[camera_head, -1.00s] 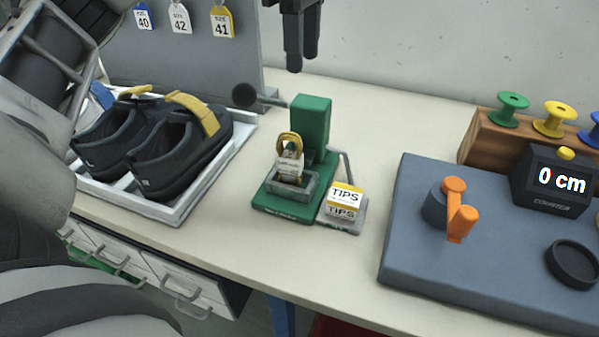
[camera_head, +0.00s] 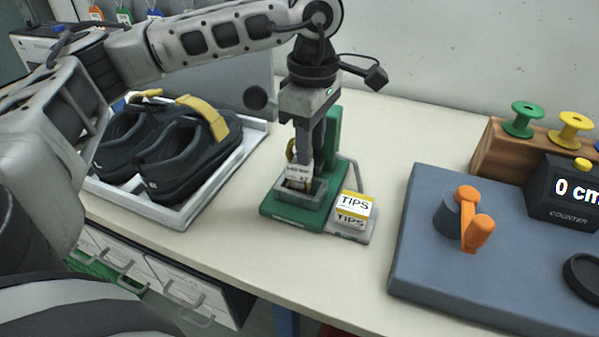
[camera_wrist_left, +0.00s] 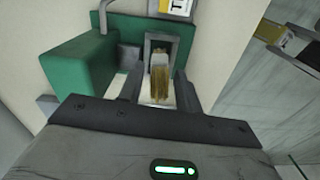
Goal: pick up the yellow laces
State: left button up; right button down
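The yellow laces (camera_head: 291,151) are a small bundle with a white paper label, standing upright in the grey tray of the green press (camera_head: 287,213). My left gripper (camera_head: 308,168) reaches down over them from above, its fingers partly hiding the bundle and the press column. In the left wrist view the laces (camera_wrist_left: 160,82) sit between the two fingers (camera_wrist_left: 161,92), with a gap visible on each side. The left gripper looks open.
A box labelled TIPS (camera_head: 353,208) stands right beside the press. A white tray (camera_head: 178,216) with black shoes (camera_head: 185,160) is on the left. On the right are a blue-grey board (camera_head: 415,255) with an orange crank (camera_head: 472,222), a counter (camera_head: 565,190) reading 0 cm, and spools (camera_head: 524,118).

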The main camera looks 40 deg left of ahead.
pick_arm(q)
jog(key=shift+f, duration=0.6)
grip_shut()
jog(key=shift+r, duration=0.5)
notch_tip(320, 180, up, 2)
jog(key=shift+r, duration=0.15)
jog(key=s+d+r+b, duration=0.1)
jog(key=s+d+r, duration=0.8)
jog(key=d, duration=0.1)
jog(key=shift+s+d+r, duration=0.2)
jog(key=shift+s+r, duration=0.05)
jog(key=shift+r, duration=0.15)
